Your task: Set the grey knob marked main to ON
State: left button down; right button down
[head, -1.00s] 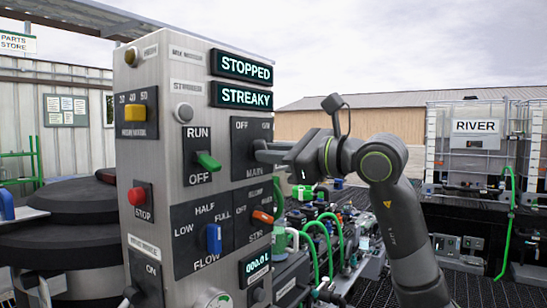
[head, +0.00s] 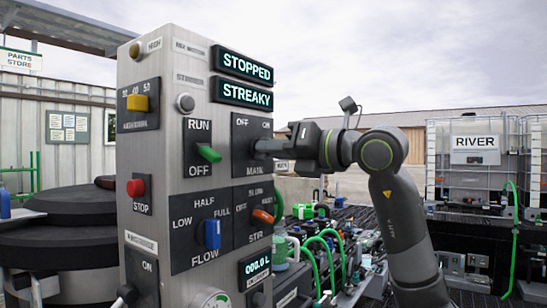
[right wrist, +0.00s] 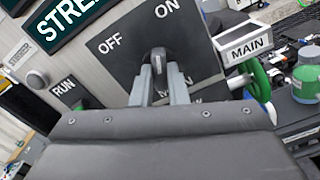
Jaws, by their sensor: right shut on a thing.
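The grey main knob (right wrist: 158,58) sits on a dark plate (right wrist: 125,40) marked OFF at left and ON at right. In the head view this plate (head: 241,125) is at the panel's upper right, with the knob mostly hidden behind my fingers. My right gripper (head: 262,147) reaches it from the right. In the right wrist view the two grey fingers of my right gripper (right wrist: 161,75) are shut on the knob, one on each side. I cannot tell exactly which mark the knob points to. My left gripper is not in view.
Close by on the steel panel (head: 160,75) are a green RUN/OFF switch (head: 208,153), a blue flow knob (head: 212,234), an orange knob (head: 262,216) and a red stop button (head: 136,188). Displays read STOPPED (head: 242,63) and STREAKY (head: 242,92). Green hoses (head: 325,255) stand right of the panel.

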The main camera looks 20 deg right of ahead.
jog(key=shift+m+b, duration=0.3)
jog(key=shift+m, duration=0.6)
jog(key=shift+r, duration=0.1)
jog(key=c, duration=1.4)
grip_release()
jog(key=shift+c, duration=0.2)
jog(key=b+v, duration=0.6)
jog(key=v, duration=1.1)
jog(key=shift+s+d, duration=0.2)
